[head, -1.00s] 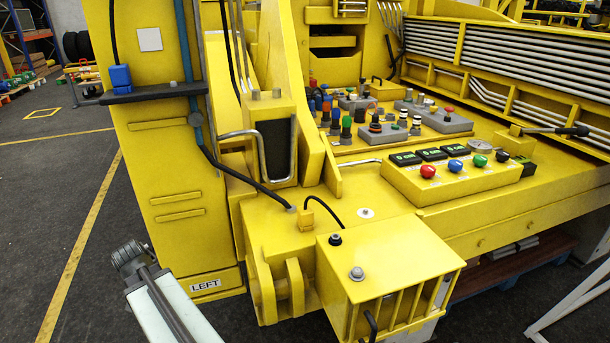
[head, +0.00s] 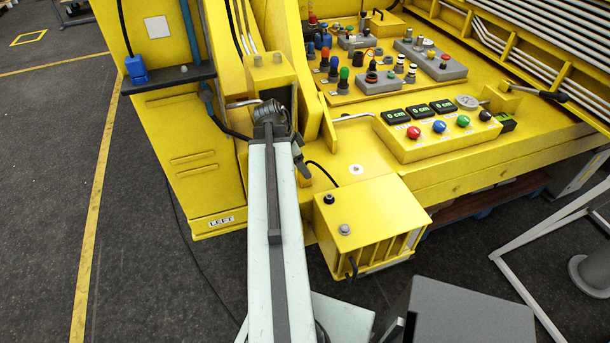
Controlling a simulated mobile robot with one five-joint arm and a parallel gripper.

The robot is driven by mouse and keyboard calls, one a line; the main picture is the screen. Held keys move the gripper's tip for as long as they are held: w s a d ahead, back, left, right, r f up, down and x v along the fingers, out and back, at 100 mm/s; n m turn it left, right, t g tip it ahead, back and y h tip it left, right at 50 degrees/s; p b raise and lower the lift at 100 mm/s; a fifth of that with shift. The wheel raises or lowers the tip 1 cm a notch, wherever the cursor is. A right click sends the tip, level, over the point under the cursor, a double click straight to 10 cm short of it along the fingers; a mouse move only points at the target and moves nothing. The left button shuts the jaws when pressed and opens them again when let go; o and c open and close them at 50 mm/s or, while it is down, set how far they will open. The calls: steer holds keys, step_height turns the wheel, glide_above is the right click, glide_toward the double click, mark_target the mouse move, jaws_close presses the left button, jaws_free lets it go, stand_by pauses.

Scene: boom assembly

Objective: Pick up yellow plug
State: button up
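The yellow plug (head: 306,184) is a small yellow block with a black cable arching from its top. It stands on the yellow machine's ledge, just behind the box with the slatted front. My arm reaches up the middle of the head view, and my dark gripper (head: 301,163) is at its far end, beside or over the plug. It covers part of the plug. I cannot tell whether they touch. The fingers are too small and dark to show whether they are open or shut.
The yellow slatted box (head: 362,225) has a grey knob and a black knob on top. A control panel (head: 440,130) with coloured buttons and displays lies to the right. A yellow upright with a blue connector (head: 136,68) stands left. Open floor lies at far left.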

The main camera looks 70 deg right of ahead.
mark_target(304, 183)
steer(key=b+x, duration=0.2)
steer(key=x, duration=0.1)
steer(key=b+x, duration=0.3)
steer(key=x, duration=0.1)
steer(key=shift+w+a+b, duration=0.1)
steer(key=shift+w+b, duration=0.1)
steer(key=shift+b, duration=0.1)
steer(key=shift+r, duration=0.15)
jaws_close()
